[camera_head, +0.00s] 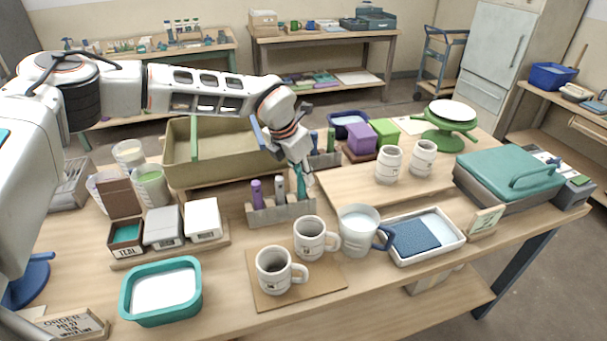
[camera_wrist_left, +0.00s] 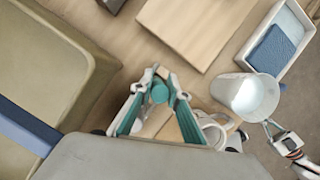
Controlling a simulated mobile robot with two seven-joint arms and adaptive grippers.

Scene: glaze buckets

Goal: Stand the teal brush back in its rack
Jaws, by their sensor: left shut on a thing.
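My left gripper (camera_head: 303,183) is shut on the teal brush (camera_wrist_left: 159,92). In the head view it is over the right end of a grey rack (camera_head: 262,216). The rack holds a purple-handled brush (camera_head: 257,194) and a grey-handled one (camera_head: 279,188). The gripper hides much of the teal brush, and I cannot tell whether its lower end is inside the rack. My right gripper (camera_wrist_left: 270,130) shows small at the lower right of the left wrist view, near the white jug; its jaw state is unclear.
Two mugs (camera_head: 310,238) stand on a board in front of the rack. A white jug (camera_head: 358,228) and a tray with a blue sponge (camera_head: 455,238) stand to the right. An olive bin (camera_head: 222,172) is behind left. Another rack with a green-handled thing (camera_head: 331,140) stands behind.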

